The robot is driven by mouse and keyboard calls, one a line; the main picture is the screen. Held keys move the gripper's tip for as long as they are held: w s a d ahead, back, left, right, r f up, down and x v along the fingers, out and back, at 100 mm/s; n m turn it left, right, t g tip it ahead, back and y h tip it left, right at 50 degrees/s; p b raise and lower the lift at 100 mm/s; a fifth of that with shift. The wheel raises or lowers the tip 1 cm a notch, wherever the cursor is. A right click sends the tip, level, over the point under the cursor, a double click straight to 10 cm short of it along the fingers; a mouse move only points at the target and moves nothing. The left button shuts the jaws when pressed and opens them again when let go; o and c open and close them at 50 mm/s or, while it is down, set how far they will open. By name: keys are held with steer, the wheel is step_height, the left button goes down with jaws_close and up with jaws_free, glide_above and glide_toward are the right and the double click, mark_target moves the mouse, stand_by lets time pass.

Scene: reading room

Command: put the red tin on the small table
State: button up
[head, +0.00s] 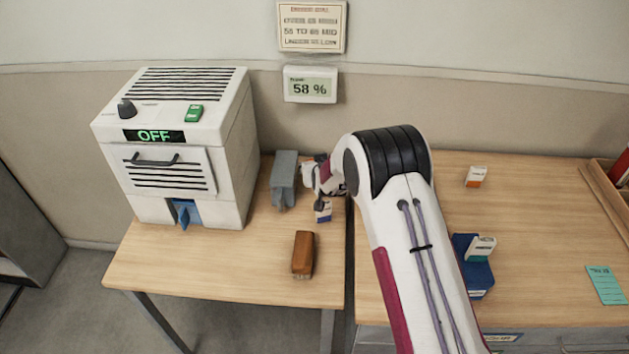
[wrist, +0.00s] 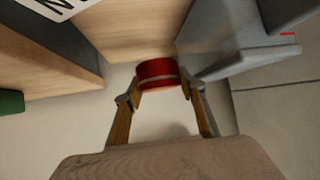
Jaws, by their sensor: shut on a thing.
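The red tin (wrist: 157,75), a short red cylinder with a paler band, is between the fingertips of my gripper (wrist: 160,90) in the wrist view. The gripper is shut on it. In the head view my gripper (head: 320,178) is over the right back part of the small table (head: 215,268), the lower wooden one at the left. The tin cannot be told apart clearly there, and its height above the table is unclear.
A white machine (head: 235,140) reading OFF fills the table's back left. The table's front left is clear. A wooden counter (head: 540,215) stands at right.

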steer(key=shift+f, duration=1.1)
steer(key=shift+f, duration=0.15)
steer(key=shift+f, duration=1.8)
steer(key=shift+f, duration=0.15)
steer(key=o, duration=1)
steer(key=shift+r, duration=0.2)
steer(key=shift+v, duration=5.95)
